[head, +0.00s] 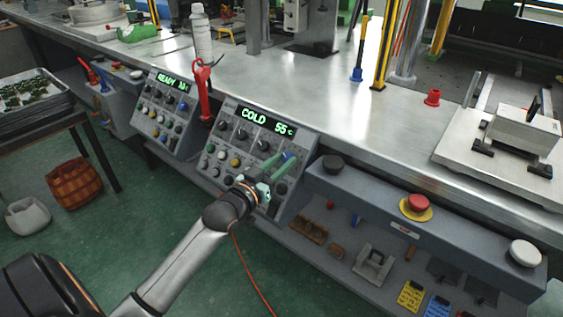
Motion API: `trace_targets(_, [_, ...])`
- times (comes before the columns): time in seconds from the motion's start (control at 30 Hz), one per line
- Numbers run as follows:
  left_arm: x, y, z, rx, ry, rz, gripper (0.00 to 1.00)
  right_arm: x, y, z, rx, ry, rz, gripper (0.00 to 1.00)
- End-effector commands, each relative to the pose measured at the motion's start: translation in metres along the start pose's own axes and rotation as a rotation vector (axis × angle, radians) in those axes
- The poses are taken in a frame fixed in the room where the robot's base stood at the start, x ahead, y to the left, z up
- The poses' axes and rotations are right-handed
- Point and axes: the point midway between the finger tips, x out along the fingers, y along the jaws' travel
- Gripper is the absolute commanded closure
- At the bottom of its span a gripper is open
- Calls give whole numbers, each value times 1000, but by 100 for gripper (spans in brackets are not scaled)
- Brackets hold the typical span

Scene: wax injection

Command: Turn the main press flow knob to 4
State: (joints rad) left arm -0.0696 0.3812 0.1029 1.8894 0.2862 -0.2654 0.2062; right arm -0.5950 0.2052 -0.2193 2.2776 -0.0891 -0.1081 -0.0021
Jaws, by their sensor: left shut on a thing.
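The control panel (224,113) with the green "COLD 55 °C" display (268,121) stands at the middle, at the front of the metal bench. It carries a row of dark knobs and several coloured buttons. My left gripper (283,160) reaches up to the right part of this panel, its green fingers shut on a knob there. The fingers cover most of that knob, so its pointer and setting cannot be read. My right gripper is not in view.
A second panel (172,80) reading "READY" stands to the left, with a red clamp-like tool (204,92) between them. A grey console with a red mushroom button (418,203) lies close to the right of my gripper. A shelf below holds small parts.

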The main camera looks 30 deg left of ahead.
Motion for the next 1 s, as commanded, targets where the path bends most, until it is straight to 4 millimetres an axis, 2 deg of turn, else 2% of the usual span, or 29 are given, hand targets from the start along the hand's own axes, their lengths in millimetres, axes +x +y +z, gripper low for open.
trace_targets(0.03, [0, 0, 0, 0, 0, 0, 83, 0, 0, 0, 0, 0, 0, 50])
trace_targets(0.2, [0, 0, 0, 0, 0, 0, 100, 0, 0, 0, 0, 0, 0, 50])
trace_targets(0.67, [0, -1, 0, 32, -1, 27, 100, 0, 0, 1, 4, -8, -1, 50])
trace_targets(1.0, [0, -5, -1, 200, -4, 163, 100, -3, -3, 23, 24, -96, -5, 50])
